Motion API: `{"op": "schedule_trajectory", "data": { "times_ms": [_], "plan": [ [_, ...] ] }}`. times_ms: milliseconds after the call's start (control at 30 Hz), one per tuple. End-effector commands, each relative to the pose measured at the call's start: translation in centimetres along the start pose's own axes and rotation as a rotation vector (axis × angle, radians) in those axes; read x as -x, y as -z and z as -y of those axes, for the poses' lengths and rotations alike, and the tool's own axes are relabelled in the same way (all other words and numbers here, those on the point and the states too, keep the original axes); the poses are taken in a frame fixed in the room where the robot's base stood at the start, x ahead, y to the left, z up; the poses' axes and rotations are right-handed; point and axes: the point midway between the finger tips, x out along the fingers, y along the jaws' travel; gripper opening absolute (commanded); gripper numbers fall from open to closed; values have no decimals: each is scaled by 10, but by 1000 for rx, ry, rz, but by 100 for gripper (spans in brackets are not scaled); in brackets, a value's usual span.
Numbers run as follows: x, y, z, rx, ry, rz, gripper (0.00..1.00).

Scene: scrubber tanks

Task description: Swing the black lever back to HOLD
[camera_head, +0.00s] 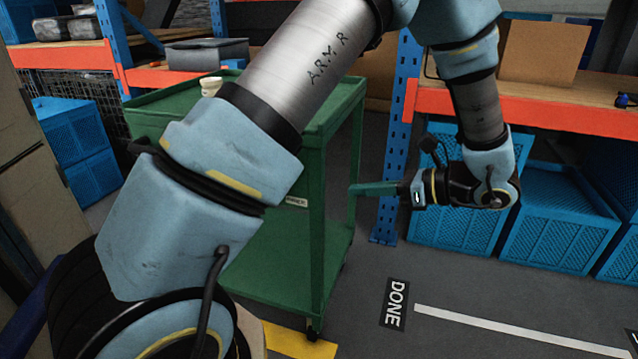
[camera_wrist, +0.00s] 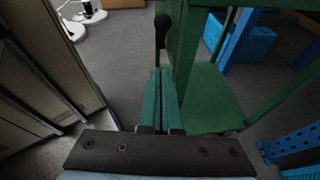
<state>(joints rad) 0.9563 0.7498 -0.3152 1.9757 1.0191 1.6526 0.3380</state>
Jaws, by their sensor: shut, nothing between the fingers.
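A black lever (camera_wrist: 162,28) with a rounded end stands beside a green cart post, just beyond my fingertips in the wrist view. I cannot tell whether the fingertips touch it. My gripper (camera_wrist: 161,72) has its two green fingers together and holds nothing. In the head view my gripper (camera_head: 354,189) points left at the near right post of the green cart (camera_head: 285,262). The lever cannot be made out in the head view, where my arm covers much of the cart's side. A small label (camera_head: 297,202) shows on the cart, its HOLD mark not readable.
A white cup (camera_head: 210,86) stands on the cart's top. Blue crates (camera_head: 558,222) sit under an orange-edged shelf (camera_head: 520,108) at the right. A blue upright (camera_head: 388,205) stands behind my gripper. The floor around a DONE mark (camera_head: 393,303) is clear.

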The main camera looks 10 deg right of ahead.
Motion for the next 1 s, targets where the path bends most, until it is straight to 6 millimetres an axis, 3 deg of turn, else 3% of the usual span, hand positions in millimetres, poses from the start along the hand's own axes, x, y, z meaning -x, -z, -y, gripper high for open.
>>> {"op": "schedule_trajectory", "data": {
  "times_ms": [167, 567, 733, 1000],
  "plan": [
    [-22, 0, -1, -1, -5, 0, 0],
    [-102, 0, -2, -1, -6, -1, 0],
    [-118, -20, -1, 3, -3, -2, 0],
    [-127, -28, -1, 0, -2, -1, 0]
  ]
}}
